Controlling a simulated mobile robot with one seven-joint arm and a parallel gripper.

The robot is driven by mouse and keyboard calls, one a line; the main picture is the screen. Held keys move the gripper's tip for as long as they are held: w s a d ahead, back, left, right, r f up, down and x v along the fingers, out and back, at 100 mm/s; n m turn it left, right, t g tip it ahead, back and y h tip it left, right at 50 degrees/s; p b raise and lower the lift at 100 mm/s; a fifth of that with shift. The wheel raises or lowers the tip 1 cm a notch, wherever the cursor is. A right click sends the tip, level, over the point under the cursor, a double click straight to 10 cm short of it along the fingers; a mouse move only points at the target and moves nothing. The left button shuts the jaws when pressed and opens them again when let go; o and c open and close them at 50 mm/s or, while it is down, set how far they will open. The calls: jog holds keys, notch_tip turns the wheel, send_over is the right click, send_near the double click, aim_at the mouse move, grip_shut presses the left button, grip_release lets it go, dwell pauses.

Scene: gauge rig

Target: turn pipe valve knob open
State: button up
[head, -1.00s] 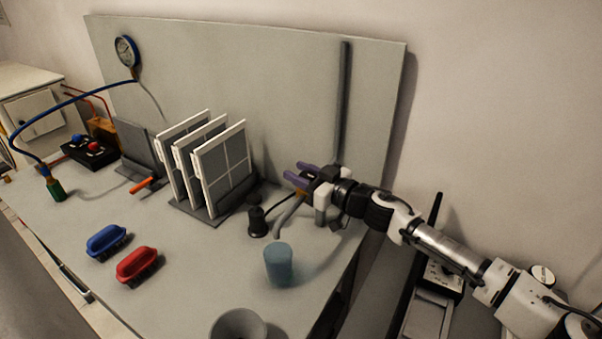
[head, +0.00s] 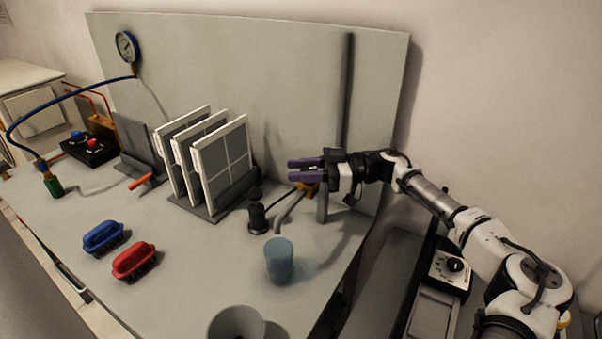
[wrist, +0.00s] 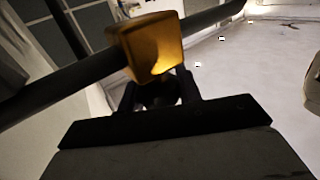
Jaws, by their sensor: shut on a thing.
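The pipe valve has a yellow body (head: 309,187) on a grey pipe (head: 289,208) at the right of the bench. In the wrist view the yellow body (wrist: 147,47) sits on the slanting dark pipe (wrist: 60,87). My gripper (head: 294,170) has purple fingers pointing left at the valve. In the wrist view my gripper (wrist: 156,88) is shut on the dark valve knob (wrist: 157,94), just below the yellow body. The fingers and shadow hide most of the knob, so its exact angle cannot be told.
A blue cylinder (head: 279,261) and a black fitting (head: 257,216) stand close in front of the valve. White-framed panels (head: 221,163) in a rack stand to the left. The grey back panel (head: 270,80) rises behind. Blue (head: 103,235) and red (head: 133,260) brushes lie front left.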

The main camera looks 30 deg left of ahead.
jog(key=shift+n+g+h, duration=0.8)
jog(key=shift+g, duration=0.2)
jog(key=shift+s+d, duration=0.1)
jog(key=o, duration=1)
jog(key=shift+b, duration=0.3)
notch_tip(320, 180, up, 20)
jog(key=b, duration=0.3)
jog(key=shift+c, duration=0.2)
